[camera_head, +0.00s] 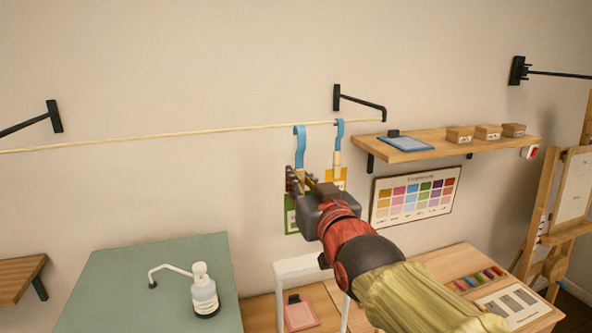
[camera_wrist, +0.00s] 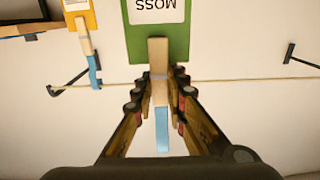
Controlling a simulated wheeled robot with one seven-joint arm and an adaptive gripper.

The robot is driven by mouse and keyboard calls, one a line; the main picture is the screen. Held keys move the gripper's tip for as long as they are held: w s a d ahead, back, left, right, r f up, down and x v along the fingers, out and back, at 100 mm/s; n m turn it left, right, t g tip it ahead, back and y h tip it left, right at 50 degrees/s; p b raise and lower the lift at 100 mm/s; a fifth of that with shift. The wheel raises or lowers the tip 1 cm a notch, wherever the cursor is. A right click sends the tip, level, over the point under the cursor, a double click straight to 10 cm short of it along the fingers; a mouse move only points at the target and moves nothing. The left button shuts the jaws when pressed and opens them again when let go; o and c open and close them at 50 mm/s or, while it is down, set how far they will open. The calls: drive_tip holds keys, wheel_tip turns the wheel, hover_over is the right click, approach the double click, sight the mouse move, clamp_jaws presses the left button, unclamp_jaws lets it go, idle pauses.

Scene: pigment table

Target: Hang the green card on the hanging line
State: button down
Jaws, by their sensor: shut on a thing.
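The green card (camera_wrist: 142,48), marked "MOSS", hangs from a wooden peg (camera_wrist: 158,55) with a blue hook (camera_wrist: 162,130). My gripper (camera_wrist: 160,82) is shut on the peg. In the head view my gripper (camera_head: 297,181) covers most of the peg; the green card (camera_head: 290,216) shows below it and the blue hook (camera_head: 299,147) above. The hook's top is level with the hanging line (camera_head: 210,132); I cannot tell whether it rests on it. The line also shows in the wrist view (camera_wrist: 245,80).
A yellow card (camera_head: 341,174) hangs by its own blue hook (camera_head: 339,132) on the line, close right of my gripper. The black line bracket (camera_head: 360,101) and a wooden shelf (camera_head: 470,141) are further right. The line's left stretch is clear.

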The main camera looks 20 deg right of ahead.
drive_tip(key=w+f+p, duration=0.2)
drive_tip(key=w+p, duration=0.4)
drive_tip(key=w, duration=1)
drive_tip(key=shift+f+p, duration=0.3)
idle(0.9)
drive_tip(key=shift+s, duration=0.1)
drive_tip(key=c, duration=1.7)
unclamp_jaws()
